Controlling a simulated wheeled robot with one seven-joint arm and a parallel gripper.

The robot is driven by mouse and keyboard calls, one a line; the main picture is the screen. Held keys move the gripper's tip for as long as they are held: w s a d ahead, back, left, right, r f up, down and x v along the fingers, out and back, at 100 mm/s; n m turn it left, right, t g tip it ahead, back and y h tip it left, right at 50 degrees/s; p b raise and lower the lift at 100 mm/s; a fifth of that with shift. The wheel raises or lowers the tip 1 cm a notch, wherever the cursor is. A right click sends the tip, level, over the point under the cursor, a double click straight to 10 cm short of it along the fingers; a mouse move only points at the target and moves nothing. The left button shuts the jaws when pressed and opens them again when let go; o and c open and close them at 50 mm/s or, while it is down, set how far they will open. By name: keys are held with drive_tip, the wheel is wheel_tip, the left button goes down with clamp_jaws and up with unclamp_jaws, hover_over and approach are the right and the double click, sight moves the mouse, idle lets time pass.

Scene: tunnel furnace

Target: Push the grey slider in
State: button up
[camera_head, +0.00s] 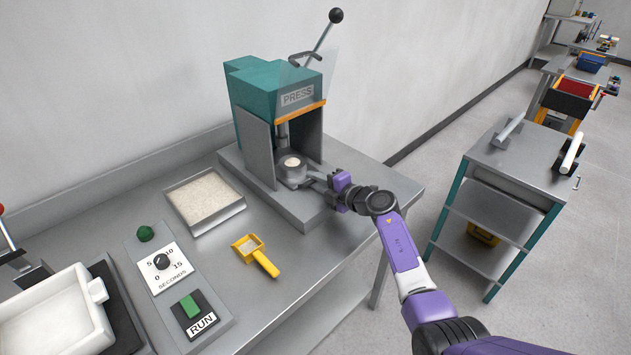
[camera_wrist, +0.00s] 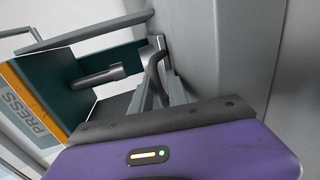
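The press (camera_head: 275,85) has a teal top, a PRESS label and grey side walls. Inside it, under the ram (camera_head: 283,133), a round grey cup (camera_head: 292,174) holds pale material and sits low on the press bed. I take the grey slider to be the part carrying this cup; its outline is unclear. My gripper (camera_head: 318,181) reaches in from the right, with its tips close beside the cup. In the wrist view, my gripper's fingers (camera_wrist: 160,88) point into the press near a dark curved piece (camera_wrist: 155,68). Contact and finger gap are unclear.
A black-knobbed lever (camera_head: 325,38) rises above the press. A tray of pale grains (camera_head: 240,206), a yellow scoop (camera_head: 263,262) and a control panel with a green RUN button (camera_head: 190,306) lie to the left. A metal cart (camera_head: 520,160) stands right, with free floor between.

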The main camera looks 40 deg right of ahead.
drive_tip(key=shift+r, duration=0.1)
drive_tip(key=shift+p+v, duration=0.55)
drive_tip(key=shift+v, duration=3.35)
